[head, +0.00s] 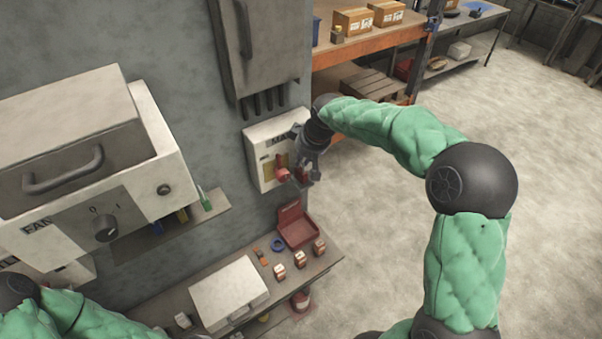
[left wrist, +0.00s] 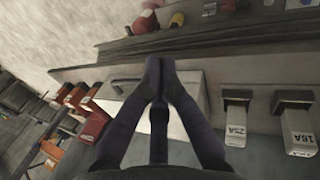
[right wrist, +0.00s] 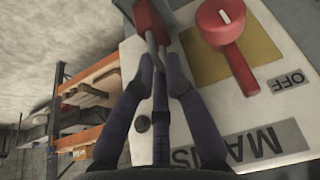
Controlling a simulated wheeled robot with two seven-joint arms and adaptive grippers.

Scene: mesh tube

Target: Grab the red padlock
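The red padlock (right wrist: 150,19) shows at the top of the right wrist view, with its grey shackle running to my right fingertips. In the head view the red padlock (head: 302,173) is a small patch below my right gripper (head: 307,160). My right gripper (right wrist: 161,62) has its fingers close together, with the shackle between the tips; it looks shut on it. The padlock is beside a red switch handle (right wrist: 229,45) on a yellow plate of the mains box (head: 256,150). Whether the shackle is clear of the box is hidden. My left gripper (left wrist: 160,62) is shut and empty.
A bench below carries a red tray (head: 297,227), small boxed items (head: 299,259), a blue ring (head: 277,244) and a pale case (head: 228,293). The fan box (head: 100,180) is on the wall at left. An orange shelf (head: 365,47) stands behind; floor at right is open.

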